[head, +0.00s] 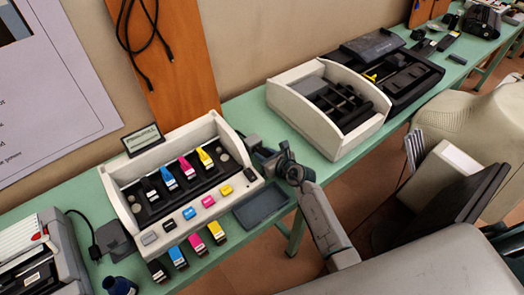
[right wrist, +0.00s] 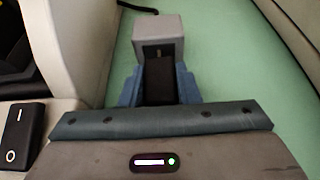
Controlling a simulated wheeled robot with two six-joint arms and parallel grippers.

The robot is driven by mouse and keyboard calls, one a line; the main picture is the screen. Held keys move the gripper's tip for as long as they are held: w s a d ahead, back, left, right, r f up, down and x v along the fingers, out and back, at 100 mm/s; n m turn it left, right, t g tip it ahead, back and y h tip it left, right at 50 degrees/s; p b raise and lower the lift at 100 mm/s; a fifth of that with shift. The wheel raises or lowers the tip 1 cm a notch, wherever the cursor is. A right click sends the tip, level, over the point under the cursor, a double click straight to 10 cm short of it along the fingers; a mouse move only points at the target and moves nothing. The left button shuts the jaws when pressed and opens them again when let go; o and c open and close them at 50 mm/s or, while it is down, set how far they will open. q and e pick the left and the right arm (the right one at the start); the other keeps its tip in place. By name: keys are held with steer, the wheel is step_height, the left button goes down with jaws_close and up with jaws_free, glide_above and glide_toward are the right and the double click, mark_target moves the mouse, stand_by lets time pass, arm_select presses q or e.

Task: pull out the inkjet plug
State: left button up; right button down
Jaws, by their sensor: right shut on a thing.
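The inkjet plug (right wrist: 159,80) is a black block in the right wrist view. It sits between the blue fingers of my right gripper (right wrist: 158,88), which is shut on it. The plug's far end meets the dark opening of a grey socket box (right wrist: 158,30); I cannot tell how deep it sits. The plug is hidden there by the gripper. My left gripper is not in view.
The green table (head: 240,108) carries another white open unit (head: 288,98) to the right. A blue-grey tray (head: 262,207) lies in front of the gripper. Several colored cartridges (head: 197,242) lie before the inkjet unit. Another dark box with a cable (head: 113,240) stands at left.

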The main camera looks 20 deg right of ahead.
steer(key=shift+s+d, duration=0.25)
steer(key=shift+s, duration=0.55)
steer(key=shift+s+f, duration=0.1)
steer(key=shift+f, duration=0.1)
steer(key=c, duration=1.1)
jaws_free()
steer(key=shift+d, duration=0.1)
steer(key=shift+s+r, duration=0.15)
steer(key=shift+r, duration=0.05)
steer(key=v, duration=0.9)
steer(key=shift+s+d+b, duration=0.15)
steer(key=shift+s+b, duration=0.05)
steer(key=shift+b, duration=0.2)
steer(key=shift+s+d+r, duration=0.2)
steer(key=shift+s+r, duration=0.15)
steer(key=shift+s, duration=0.2)
